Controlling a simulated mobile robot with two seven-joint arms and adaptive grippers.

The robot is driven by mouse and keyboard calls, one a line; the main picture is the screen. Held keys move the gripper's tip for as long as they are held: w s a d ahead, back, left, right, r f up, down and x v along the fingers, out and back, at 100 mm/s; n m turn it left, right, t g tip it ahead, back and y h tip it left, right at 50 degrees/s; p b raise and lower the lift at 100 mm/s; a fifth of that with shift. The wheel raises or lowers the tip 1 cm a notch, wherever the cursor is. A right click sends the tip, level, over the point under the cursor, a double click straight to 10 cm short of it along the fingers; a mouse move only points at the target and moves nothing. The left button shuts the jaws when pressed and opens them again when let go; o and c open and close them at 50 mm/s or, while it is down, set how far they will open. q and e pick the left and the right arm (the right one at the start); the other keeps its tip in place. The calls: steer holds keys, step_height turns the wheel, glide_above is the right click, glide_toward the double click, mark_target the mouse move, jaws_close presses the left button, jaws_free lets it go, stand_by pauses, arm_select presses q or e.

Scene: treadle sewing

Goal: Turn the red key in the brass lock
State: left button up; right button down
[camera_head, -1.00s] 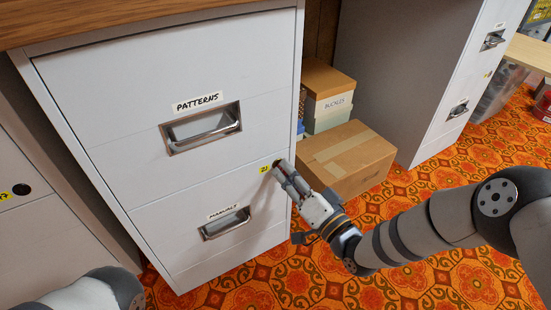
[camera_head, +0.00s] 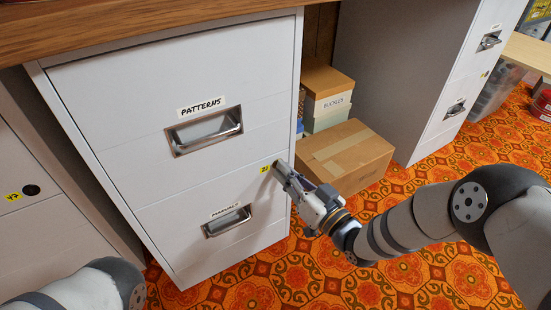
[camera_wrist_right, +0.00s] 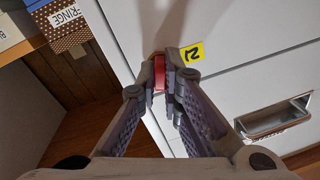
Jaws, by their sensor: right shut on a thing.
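My right gripper (camera_head: 279,168) is at the right edge of the white cabinet front, beside a yellow number tag (camera_head: 265,169). In the right wrist view the fingertips (camera_wrist_right: 165,74) are shut on the red key (camera_wrist_right: 159,74). Its red part shows between the finger pads, close to the cabinet face.
The cabinet (camera_head: 115,110) has a PATTERNS handle (camera_head: 207,132) above and a MANUALS handle (camera_head: 228,220) below. A cardboard box (camera_head: 345,157) stands on the floor just right of the gripper, with stacked boxes (camera_head: 328,95) behind it. Patterned carpet (camera_head: 300,275) is open in front.

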steer(key=shift+n, duration=0.4)
steer(key=n+p, duration=0.1)
steer(key=n, duration=0.2)
steer(key=shift+r, duration=0.15)
steer(key=c, duration=1.7)
jaws_free()
steer(key=shift+c, duration=0.3)
